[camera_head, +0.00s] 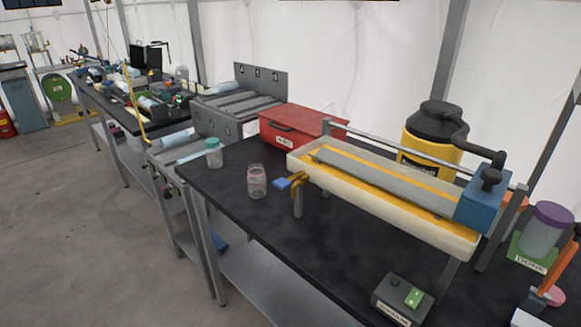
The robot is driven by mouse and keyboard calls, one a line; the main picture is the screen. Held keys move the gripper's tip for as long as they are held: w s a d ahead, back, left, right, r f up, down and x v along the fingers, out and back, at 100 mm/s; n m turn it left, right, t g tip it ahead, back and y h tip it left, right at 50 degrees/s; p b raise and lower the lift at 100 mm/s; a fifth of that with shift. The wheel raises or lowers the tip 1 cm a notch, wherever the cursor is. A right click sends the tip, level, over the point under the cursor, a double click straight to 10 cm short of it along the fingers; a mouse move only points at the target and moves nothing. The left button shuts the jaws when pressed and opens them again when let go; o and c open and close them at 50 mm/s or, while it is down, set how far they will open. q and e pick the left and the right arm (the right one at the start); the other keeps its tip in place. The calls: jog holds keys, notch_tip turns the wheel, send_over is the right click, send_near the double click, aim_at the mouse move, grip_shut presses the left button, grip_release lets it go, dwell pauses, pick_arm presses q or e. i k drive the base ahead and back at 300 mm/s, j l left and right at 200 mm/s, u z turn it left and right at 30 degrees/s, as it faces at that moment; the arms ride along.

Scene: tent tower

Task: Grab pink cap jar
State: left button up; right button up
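A clear glass jar (257,184) with a pinkish-red rim or cap stands upright on the dark table, left of the long trough; I cannot tell whether it is capped. A second clear jar (214,158) with a teal cap stands behind it to the left, near the table's far left corner. A jar with a purple lid (552,214) stands on a green "DONE" holder (530,254) at the right. A small pink disc (554,297) lies at the right edge, partly hidden by an orange bar. Neither of my grippers is in view.
A long cream-and-yellow trough machine (375,200) with a blue end box (482,203) crosses the table (340,236). A red case (292,128) and yellow drum (430,140) stand behind. A green-switch control box (402,300) sits in front.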

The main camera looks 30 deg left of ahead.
aim_at(257, 178)
jog(key=j+u, duration=0.1)
jog(key=j, duration=0.45)
jog(key=j+u, duration=0.1)
jog(key=j, duration=0.45)
jog(key=i+j+u, duration=0.1)
jog(key=j, duration=0.5)
jog(key=i+j+u, duration=0.1)
jog(key=j, duration=0.45)
